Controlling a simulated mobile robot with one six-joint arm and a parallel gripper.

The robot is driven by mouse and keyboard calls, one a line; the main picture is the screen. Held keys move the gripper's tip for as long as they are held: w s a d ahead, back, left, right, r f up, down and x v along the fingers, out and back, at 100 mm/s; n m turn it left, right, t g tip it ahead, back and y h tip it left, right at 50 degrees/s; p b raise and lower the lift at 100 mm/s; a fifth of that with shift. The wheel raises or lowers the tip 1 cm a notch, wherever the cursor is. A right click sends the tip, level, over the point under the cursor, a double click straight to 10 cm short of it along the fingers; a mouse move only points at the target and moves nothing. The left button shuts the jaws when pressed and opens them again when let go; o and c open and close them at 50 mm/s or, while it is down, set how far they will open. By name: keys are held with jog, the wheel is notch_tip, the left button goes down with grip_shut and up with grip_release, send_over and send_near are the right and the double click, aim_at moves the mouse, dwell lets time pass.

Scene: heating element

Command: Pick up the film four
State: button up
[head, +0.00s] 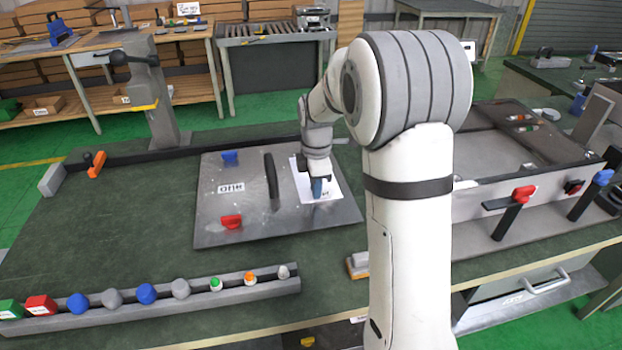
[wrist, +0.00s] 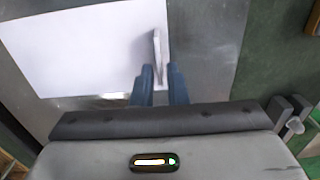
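A white sheet (head: 311,186), which I take to be the film, lies on the grey metal plate (head: 235,196); its label is too small to read. In the wrist view the white sheet (wrist: 90,48) fills the upper left. A thin, pale upright tab (wrist: 160,60) stands near its right edge. My gripper (head: 318,188) points down over the sheet. In the wrist view the blue fingers of my gripper (wrist: 161,80) are a narrow gap apart, with the tab's near end between them. I cannot tell whether both fingers touch it. My arm hides part of the plate's right side.
A dark bar (head: 271,182) lies on the plate left of the sheet. A rail with several knobs (head: 148,294) runs along the front. A grey bordered tray (head: 500,150) stands to the right.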

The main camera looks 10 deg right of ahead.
grip_shut()
